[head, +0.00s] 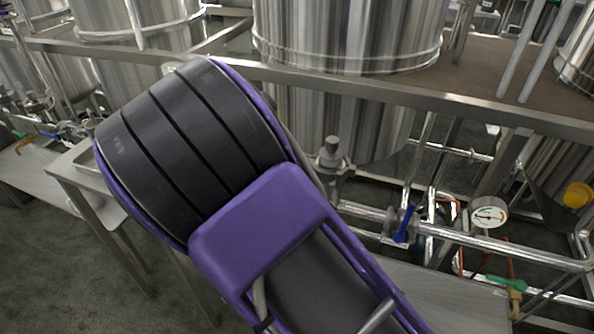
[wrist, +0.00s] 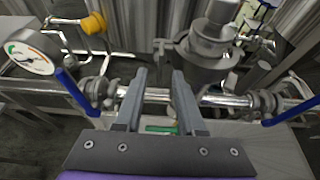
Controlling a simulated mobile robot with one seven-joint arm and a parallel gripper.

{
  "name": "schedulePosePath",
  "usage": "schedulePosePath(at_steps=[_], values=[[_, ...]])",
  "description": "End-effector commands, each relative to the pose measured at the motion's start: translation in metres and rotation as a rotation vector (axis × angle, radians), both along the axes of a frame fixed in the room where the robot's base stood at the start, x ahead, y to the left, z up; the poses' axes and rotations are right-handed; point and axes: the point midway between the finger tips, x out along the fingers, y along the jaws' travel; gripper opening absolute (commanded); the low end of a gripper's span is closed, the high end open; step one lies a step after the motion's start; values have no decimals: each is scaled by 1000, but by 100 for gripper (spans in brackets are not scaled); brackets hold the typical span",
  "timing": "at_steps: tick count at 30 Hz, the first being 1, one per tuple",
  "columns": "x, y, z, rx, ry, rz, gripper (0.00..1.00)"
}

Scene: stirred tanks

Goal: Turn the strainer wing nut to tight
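The strainer appears to be the upright steel cylinder with a wide collar in the wrist view (wrist: 208,48), just beyond and to the right of my fingers.
A horizontal steel pipe (wrist: 237,101) runs behind my fingers. Blue-handled valves (wrist: 78,92) flank it on both sides. A dial gauge (head: 488,212) is on the pipework at right. Large steel tanks (head: 345,35) stand behind a metal frame.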

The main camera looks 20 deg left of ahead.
Motion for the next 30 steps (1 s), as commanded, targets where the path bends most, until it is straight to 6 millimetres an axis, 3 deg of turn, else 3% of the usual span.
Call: schedulePosePath(at_steps=[9, 15, 21, 30], values=[[-74, 7, 33, 3, 1, 4, 39], [-111, 9, 48, 1, 1, 3, 39], [-130, 10, 55, -1, -1, 1, 39], [-134, 10, 56, 0, 0, 0, 39]])
